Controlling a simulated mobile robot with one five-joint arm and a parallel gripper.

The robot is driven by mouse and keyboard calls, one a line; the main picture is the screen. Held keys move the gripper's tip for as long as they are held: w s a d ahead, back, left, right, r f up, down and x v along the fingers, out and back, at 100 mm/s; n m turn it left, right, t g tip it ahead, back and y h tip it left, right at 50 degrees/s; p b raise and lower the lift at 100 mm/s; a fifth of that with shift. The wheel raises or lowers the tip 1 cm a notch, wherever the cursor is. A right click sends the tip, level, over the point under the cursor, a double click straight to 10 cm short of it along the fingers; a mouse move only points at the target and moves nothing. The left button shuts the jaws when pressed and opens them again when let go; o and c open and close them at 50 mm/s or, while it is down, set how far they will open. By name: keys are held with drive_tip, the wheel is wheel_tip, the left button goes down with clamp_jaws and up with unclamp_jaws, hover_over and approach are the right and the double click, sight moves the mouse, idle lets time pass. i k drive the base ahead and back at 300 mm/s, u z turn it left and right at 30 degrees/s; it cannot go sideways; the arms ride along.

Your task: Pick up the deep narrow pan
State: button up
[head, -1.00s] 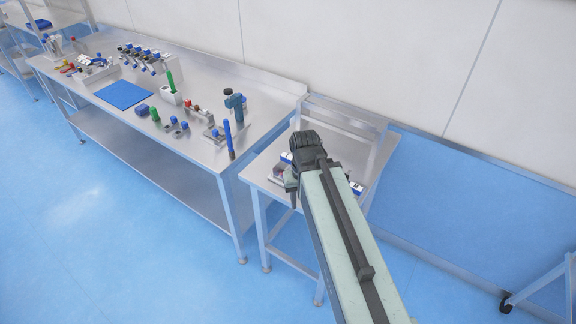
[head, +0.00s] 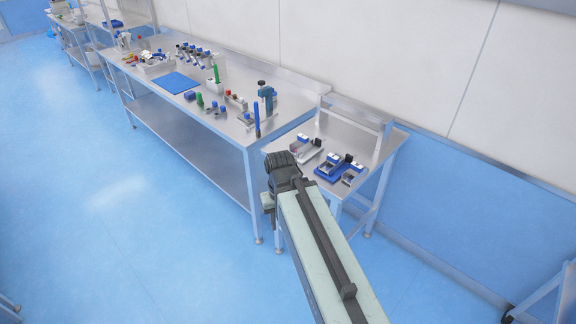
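Several small metal pans or scoops with white-and-blue parts are on the small steel table (head: 372,160) at the right. One (head: 303,148) stands at the left of that table, and others (head: 352,176) sit in or on a blue tray (head: 326,172). They are too small for me to tell which is the deep narrow pan. My gripper (head: 268,207) hangs at the end of my arm, in front of the small table's left front corner. It is apart from the pans, and its fingers are too small and partly hidden to read.
A long steel bench (head: 223,124) on the left carries a blue mat (head: 175,83), green, red and blue tools and a blue upright device (head: 266,98). A raised metal frame (head: 352,118) stands at the small table's back. The blue floor in front is clear.

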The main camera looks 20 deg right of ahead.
sight(302, 144)
drive_tip(key=z, duration=0.05)
drive_tip(key=k, duration=0.45)
drive_tip(key=u, duration=0.1)
drive_tip(key=i, duration=1.95)
drive_tip(key=u, duration=0.95)
